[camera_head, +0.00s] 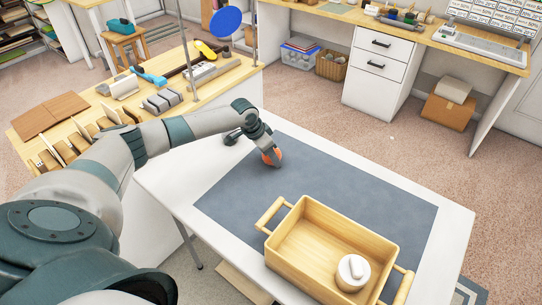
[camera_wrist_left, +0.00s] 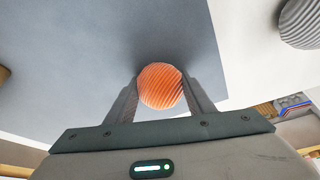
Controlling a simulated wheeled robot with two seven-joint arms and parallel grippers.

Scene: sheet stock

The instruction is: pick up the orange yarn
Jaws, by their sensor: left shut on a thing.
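The orange yarn (camera_head: 272,156) is a round ball at the far left part of the grey mat (camera_head: 330,188) on the white table. My left gripper (camera_head: 268,150) is shut on it, seen from above in the head view. In the left wrist view the ribbed orange yarn (camera_wrist_left: 160,86) sits between the two dark fingers, which touch its sides. I cannot tell whether the yarn rests on the mat or is just above it. My right gripper is not in view.
A wooden tray (camera_head: 302,276) with handles stands at the front of the table, holding a white lidded jar (camera_head: 352,272). A grey ribbed ball (camera_wrist_left: 300,22) shows in the left wrist view. The mat between yarn and tray is clear. A cluttered wooden bench (camera_head: 214,85) stands behind on the left.

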